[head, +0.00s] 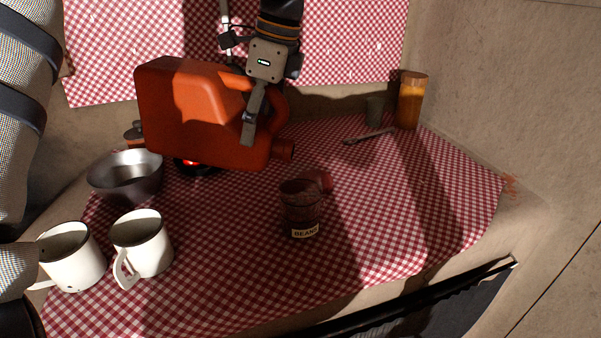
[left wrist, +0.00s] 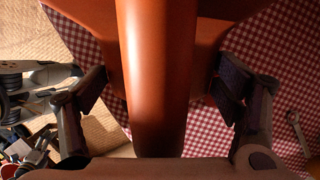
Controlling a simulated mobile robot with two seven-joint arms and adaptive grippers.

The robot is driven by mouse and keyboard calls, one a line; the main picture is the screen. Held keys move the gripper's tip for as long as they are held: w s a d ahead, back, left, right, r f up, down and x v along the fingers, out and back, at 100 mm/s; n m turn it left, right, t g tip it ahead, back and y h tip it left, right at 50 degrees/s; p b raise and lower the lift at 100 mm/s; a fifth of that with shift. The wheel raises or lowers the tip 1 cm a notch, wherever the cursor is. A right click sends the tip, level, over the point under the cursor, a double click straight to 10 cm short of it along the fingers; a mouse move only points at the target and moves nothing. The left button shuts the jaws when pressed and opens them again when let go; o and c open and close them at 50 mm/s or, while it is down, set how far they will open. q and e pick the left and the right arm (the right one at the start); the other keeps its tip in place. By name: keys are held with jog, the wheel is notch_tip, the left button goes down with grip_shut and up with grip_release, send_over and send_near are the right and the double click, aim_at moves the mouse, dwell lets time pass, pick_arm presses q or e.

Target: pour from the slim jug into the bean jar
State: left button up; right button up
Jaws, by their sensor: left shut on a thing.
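My left gripper (head: 250,125) is shut on the jug's handle from above. In the left wrist view the handle (left wrist: 157,80) runs between the two fingers of the gripper (left wrist: 160,95). The bean jar (head: 300,215), dark red with a "BEANS" label, stands upright and open on the cloth. It is below the spout in the picture, a little to its right. No stream shows at the spout. My right gripper is out of view.
A metal bowl (head: 127,180) and two white mugs (head: 72,258) (head: 143,245) stand at left. The checked cloth (head: 420,210) is clear at right.

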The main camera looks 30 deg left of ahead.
pick_arm(q)
jog(key=shift+w+d+r+g+y, duration=0.15)
jog(key=shift+d+r+g+y, duration=0.25)
jog(key=shift+y, duration=0.3)
dwell(2.1)
jog(key=shift+w+d+f+g+y, duration=0.25)
jog(key=shift+d+y, duration=0.2)
jog(key=shift+y, duration=0.35)
dwell(3.0)
